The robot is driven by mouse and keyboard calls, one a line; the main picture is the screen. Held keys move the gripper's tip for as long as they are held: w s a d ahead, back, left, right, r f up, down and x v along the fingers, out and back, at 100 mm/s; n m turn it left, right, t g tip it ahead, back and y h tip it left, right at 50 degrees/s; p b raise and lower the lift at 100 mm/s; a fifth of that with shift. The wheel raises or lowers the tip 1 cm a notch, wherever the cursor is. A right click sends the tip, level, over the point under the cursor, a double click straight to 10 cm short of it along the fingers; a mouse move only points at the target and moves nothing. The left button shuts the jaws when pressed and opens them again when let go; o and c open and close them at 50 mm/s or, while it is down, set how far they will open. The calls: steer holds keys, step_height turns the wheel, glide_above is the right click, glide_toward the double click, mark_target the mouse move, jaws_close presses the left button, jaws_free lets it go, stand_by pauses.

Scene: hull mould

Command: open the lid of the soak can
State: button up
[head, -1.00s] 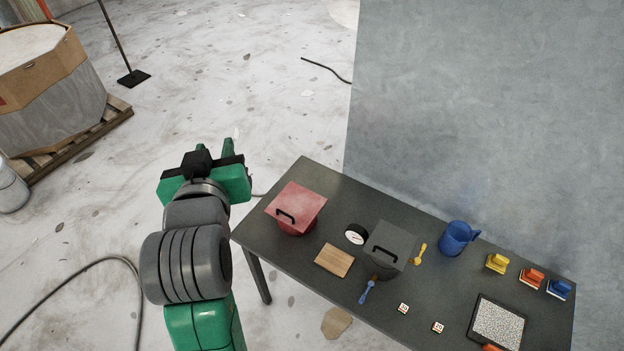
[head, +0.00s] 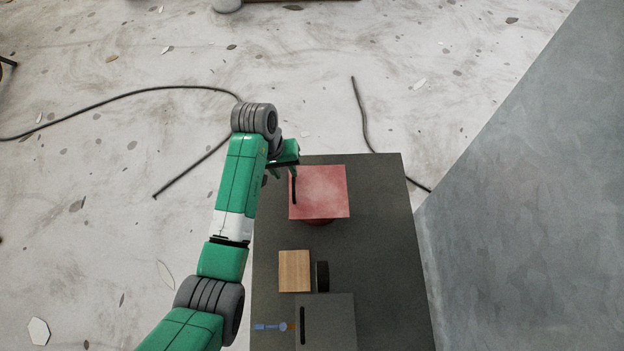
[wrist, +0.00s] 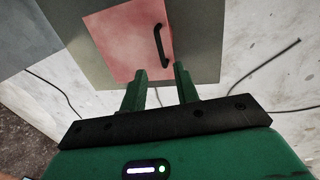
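A red can with a square red lid (head: 325,190) stands at the far end of the dark table (head: 375,270). Its black bar handle (head: 294,186) is along the lid's left edge. My gripper (head: 284,168) is at that left edge, close to the handle. In the wrist view my gripper (wrist: 161,80) is open, with nothing between its fingers; the red lid (wrist: 128,48) and its handle (wrist: 160,44) lie just past the fingertips. The lid looks shut. A second can with a grey square lid (head: 332,325) and black handle stands at the near end. No label shows which is the soak can.
A blue-handled tool (head: 268,327) is beside the grey lid. A grey wall (head: 530,200) rises on the right. The table right of the red can is clear.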

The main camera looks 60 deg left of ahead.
mark_target(293, 187)
steer(key=f, duration=0.5)
steer(key=w+f+b, duration=0.1)
steer(key=f, duration=0.1)
steer(key=shift+d+f, duration=0.25)
steer(key=shift+w, duration=0.1)
jaws_close()
